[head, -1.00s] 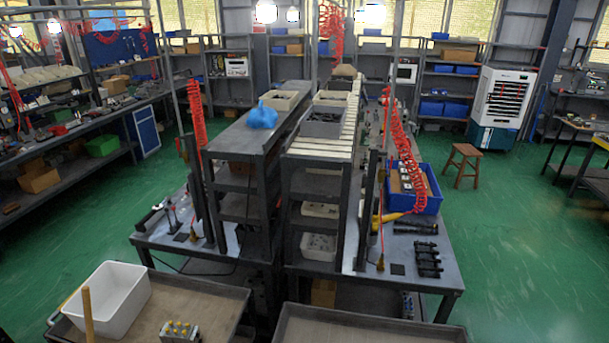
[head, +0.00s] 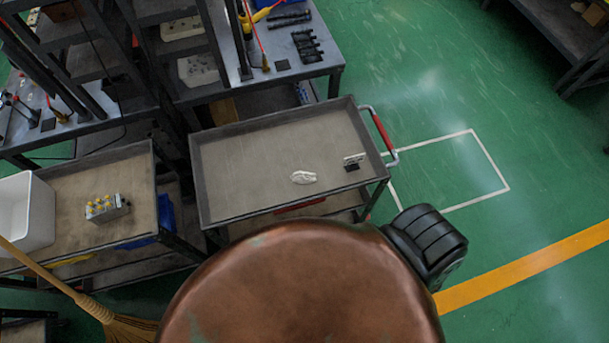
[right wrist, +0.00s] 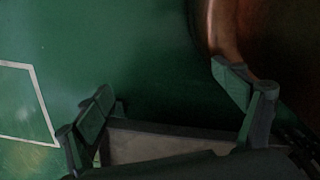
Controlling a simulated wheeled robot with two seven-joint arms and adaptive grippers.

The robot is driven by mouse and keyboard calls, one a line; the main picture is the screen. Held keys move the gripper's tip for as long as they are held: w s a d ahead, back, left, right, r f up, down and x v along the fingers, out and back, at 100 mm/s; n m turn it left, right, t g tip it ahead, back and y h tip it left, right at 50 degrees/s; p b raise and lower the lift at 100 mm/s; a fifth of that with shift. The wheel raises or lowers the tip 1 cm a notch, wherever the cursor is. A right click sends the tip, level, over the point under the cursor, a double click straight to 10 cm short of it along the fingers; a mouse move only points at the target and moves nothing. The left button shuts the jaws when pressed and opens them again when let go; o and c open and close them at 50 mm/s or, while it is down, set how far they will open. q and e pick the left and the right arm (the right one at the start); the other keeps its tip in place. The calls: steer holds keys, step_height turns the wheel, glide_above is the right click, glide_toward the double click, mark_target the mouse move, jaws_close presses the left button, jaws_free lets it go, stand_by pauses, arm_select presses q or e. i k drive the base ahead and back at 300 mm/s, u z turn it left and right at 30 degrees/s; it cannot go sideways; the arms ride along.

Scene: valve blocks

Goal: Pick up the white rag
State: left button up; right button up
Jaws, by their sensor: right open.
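The white rag (head: 304,177) lies small and crumpled on the brown top of the middle cart (head: 250,155), right of its centre. My right gripper (right wrist: 168,98) shows only in the right wrist view. Its two fingers are wide apart with nothing between them. A grey-rimmed brown surface shows below and between the fingers, with green floor beyond it. The rag is not visible in the right wrist view. My left gripper is in neither current view.
A small white-and-black item (head: 353,161) stands near the rag. The cart has a raised rim and a red handle (head: 382,133). The left cart holds a white bin (head: 28,212) and a yellow-topped block (head: 106,207). A broom (head: 95,307) leans nearby.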

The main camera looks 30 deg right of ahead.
mark_target(302, 177)
steer(key=u, duration=0.05)
steer(key=k, duration=1.1)
steer(key=z, duration=1)
steer(key=i, duration=1.05)
steer(key=u, duration=0.35)
